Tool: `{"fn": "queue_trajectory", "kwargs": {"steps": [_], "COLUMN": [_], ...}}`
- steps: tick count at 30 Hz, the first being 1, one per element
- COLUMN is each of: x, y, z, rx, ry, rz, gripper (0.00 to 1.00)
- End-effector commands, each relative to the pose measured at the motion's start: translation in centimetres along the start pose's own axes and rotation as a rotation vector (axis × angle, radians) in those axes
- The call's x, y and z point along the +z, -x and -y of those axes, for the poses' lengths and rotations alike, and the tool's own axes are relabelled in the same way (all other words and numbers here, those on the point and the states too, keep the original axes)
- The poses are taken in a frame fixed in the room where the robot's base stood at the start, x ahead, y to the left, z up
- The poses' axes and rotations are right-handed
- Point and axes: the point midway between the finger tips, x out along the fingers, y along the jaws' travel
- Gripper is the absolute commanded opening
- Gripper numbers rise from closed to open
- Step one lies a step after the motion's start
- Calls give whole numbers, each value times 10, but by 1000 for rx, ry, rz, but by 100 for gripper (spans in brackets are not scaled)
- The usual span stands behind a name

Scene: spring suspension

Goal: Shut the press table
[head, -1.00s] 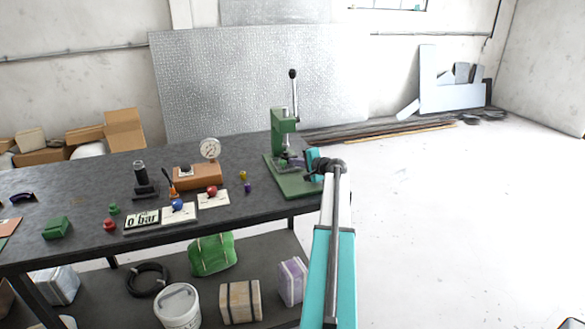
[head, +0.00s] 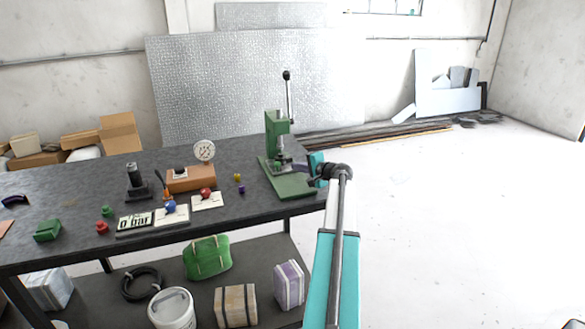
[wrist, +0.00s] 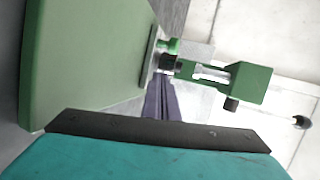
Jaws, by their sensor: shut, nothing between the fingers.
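The green press (head: 279,130) stands upright at the right end of the dark workbench. Its lever rises up to a black knob. Its flat green base (head: 290,187) lies on the bench, with a small grey table part (head: 282,160) low at the column. My gripper (head: 303,168) is just right of the press, low over the base, with its fingers shut and empty. In the wrist view the shut dark fingers (wrist: 160,100) point towards the press column, between the large green base (wrist: 85,60) and the press head (wrist: 250,83). I cannot tell whether they touch the press.
Left of the press on the workbench (head: 75,180) are a dial gauge (head: 204,151), an orange-brown block (head: 190,180), cards with blue and red knobs, and small coloured pieces. The lower shelf holds a bucket (head: 171,308) and bags. The floor to the right is clear.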

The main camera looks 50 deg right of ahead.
Motion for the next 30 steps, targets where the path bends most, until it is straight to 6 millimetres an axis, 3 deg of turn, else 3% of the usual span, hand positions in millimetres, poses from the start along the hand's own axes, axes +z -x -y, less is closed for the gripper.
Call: {"fn": "queue_trajectory", "kwargs": {"steps": [15, 21, 30], "x": [6, 6, 6], "y": [74, 86, 87], "z": [-3, -1, -1], "rx": [2, 2, 3], "ry": [2, 2, 2], "rz": [4, 5, 7], "gripper": [0, 0, 0]}}
